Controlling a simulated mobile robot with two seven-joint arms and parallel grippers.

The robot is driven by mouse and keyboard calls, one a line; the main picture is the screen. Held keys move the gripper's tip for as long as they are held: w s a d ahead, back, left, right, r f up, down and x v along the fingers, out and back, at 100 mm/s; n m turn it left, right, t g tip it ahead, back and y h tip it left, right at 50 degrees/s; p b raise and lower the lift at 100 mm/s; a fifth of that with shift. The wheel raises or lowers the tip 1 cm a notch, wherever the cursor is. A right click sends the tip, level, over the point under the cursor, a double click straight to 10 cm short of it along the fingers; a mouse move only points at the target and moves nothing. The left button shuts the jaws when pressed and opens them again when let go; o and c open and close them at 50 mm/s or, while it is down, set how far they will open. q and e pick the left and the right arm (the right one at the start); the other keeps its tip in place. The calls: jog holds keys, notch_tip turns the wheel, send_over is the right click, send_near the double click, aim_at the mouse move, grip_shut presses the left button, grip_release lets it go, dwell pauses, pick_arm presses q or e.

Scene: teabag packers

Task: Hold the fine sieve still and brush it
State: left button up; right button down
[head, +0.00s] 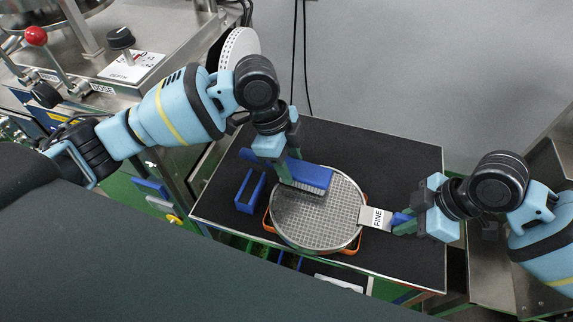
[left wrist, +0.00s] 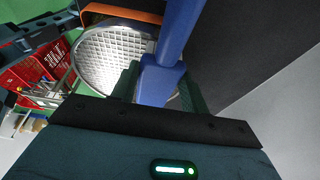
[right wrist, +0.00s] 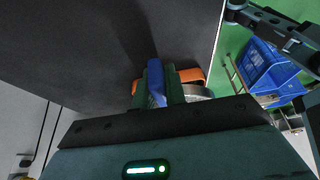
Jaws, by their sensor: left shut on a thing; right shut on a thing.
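The fine sieve (head: 318,215) is a round metal mesh lying flat over an orange stand (head: 350,249), with a tag (head: 377,218) reading FINE. It also shows in the left wrist view (left wrist: 112,55). My right gripper (head: 405,224) is shut on its blue handle (right wrist: 155,82) at the right. My left gripper (head: 281,158) is shut on a blue brush (head: 312,176), which also shows in the left wrist view (left wrist: 160,82). The brush is over the upper left of the mesh, with its grey bristles down. I cannot tell for sure whether they touch the mesh.
A narrow blue holder (head: 250,191) stands left of the sieve on the black tabletop (head: 395,165). The tabletop is clear behind the sieve and at the right. A metal machine (head: 130,65) stands at the upper left. In the right wrist view, a blue crate (right wrist: 272,72) is beyond the table.

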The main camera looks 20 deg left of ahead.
pick_arm(q)
jog(key=shift+w, duration=0.75)
jog(key=s, duration=0.4)
jog(key=shift+s, duration=0.1)
notch_tip(320, 180, up, 8)
jog(key=shift+r, duration=0.15)
pick_arm(e)
jog(key=c, duration=1.4)
grip_release()
jog(key=shift+o, duration=0.2)
jog(key=v, duration=1.2)
